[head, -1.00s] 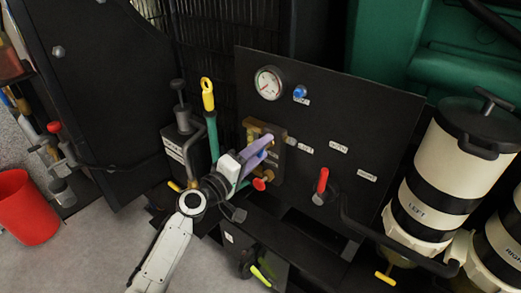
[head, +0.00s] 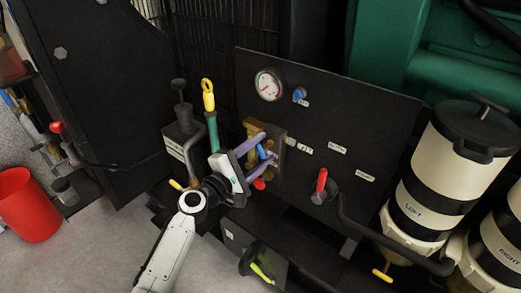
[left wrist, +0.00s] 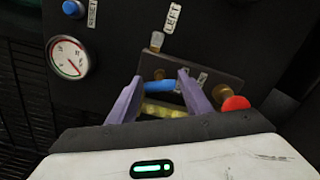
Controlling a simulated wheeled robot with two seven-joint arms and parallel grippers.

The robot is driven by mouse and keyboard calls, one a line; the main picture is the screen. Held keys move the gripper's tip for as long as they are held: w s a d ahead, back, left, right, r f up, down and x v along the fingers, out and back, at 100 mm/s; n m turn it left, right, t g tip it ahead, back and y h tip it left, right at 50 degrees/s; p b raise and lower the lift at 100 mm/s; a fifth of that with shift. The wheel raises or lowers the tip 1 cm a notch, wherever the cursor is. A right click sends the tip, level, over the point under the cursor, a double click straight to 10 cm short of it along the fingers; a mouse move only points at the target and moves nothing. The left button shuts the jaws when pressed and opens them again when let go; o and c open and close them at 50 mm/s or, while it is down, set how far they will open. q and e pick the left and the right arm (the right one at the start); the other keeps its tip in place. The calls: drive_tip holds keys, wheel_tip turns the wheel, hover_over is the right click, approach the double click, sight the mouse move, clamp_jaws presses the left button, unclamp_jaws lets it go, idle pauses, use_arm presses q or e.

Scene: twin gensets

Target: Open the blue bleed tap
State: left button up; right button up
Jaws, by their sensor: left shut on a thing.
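The blue bleed tap (head: 262,152) is on the small brass-brown block (head: 290,146) at the left of the black panel. My left gripper (head: 268,150) comes in from the lower left, one purple finger above the blue lever and one below it. In the left wrist view the blue lever (left wrist: 163,86) lies crosswise between the two purple fingers (left wrist: 160,78). The gripper is shut on it; finger contact is partly hidden. My right gripper is not in view.
A red knob (head: 259,184) sits just below the fingers. A gauge (head: 269,85) and a blue reset button (head: 299,94) are higher on the panel. A red-handled lever (head: 321,180) is to the right. A yellow-ringed dipstick (head: 208,95) stands close on the left.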

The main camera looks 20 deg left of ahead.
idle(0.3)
use_arm(q)
drive_tip(key=o, duration=1.1)
drive_tip(key=shift+c, duration=0.2)
drive_tip(key=v, duration=1)
drive_tip(key=shift+s+b, duration=0.15)
drive_tip(key=shift+b, duration=0.15)
